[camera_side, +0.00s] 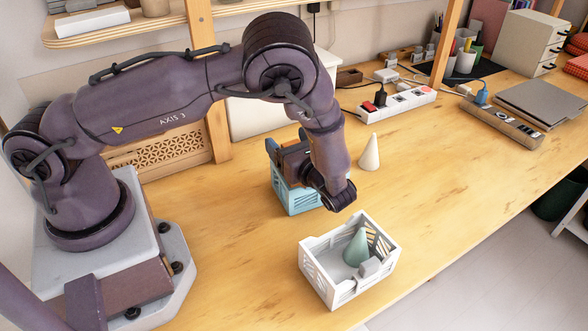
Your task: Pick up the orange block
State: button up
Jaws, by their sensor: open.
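My gripper (287,146) is at the end of the bent arm, in front of and above a light blue crate (298,202). It points away to the upper left, with two blue-grey finger-like parts spread apart. An orange patch (293,149) shows between them. I cannot tell whether this is the orange block or part of the gripper. No other orange block shows clearly. The wrist and gripper hide the upper part of the blue crate and whatever is in it.
A white crate (317,282) near the front edge holds a grey-green cone (356,247) and a small grey piece (369,267). A cream cone (370,152) stands right of my wrist. A power strip (398,102) lies behind it. The table (455,165) is clear at right centre.

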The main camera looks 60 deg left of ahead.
jog(key=c, duration=1.3)
